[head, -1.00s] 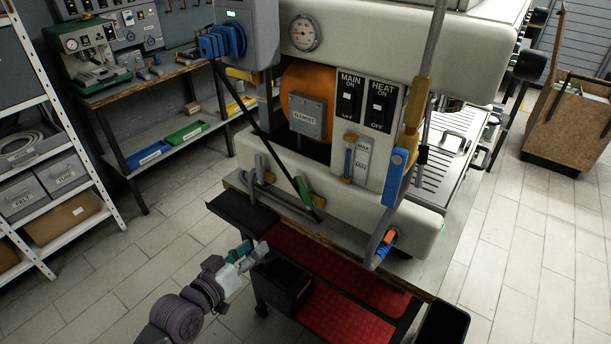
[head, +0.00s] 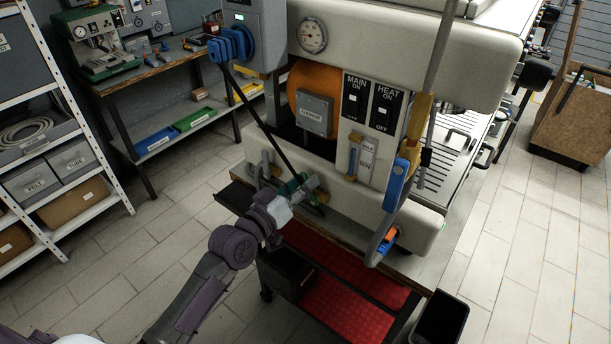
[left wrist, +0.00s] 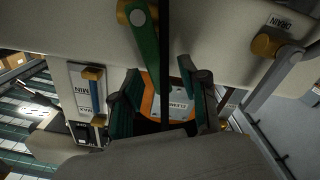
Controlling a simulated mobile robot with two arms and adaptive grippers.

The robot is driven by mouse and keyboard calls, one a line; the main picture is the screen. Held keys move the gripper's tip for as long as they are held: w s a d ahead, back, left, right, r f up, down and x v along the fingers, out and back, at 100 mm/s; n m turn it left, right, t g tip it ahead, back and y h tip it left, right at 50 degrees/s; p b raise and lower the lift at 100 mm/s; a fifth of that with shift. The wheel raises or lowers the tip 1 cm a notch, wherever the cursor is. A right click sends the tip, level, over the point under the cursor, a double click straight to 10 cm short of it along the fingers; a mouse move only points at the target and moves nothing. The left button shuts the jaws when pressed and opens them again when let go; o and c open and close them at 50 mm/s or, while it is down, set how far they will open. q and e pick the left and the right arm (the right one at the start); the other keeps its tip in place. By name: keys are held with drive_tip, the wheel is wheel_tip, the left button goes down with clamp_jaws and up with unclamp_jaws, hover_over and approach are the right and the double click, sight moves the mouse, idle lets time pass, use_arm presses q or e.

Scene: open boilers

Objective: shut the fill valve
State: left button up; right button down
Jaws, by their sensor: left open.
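No label reading "fill" is legible, so I cannot tell for certain which valve is the fill valve. A valve with a green lever (left wrist: 146,45) and brass body sits low on the boiler front, seen in the left wrist view. In the head view my gripper largely covers it. My left gripper (head: 304,186) is open, close to this lever. In the left wrist view its teal fingers (left wrist: 158,78) stand apart, with the lever's end near the gap between them; contact is unclear. Another valve with a blue lever (head: 397,185) is on the right-hand pipe. My right gripper is out of view.
A grey-lever valve beside a "DRAIN" label (left wrist: 279,22) is near the green one. A black cord (head: 262,122) runs down close to my gripper. The orange element cover (head: 303,84), switches (head: 370,102) and sight gauge (head: 353,158) are above. A red-matted cart shelf (head: 335,305) lies below.

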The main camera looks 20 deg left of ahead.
use_arm(q)
drive_tip(key=shift+w+d, duration=0.25)
drive_tip(key=shift+w, duration=0.45)
clamp_jaws()
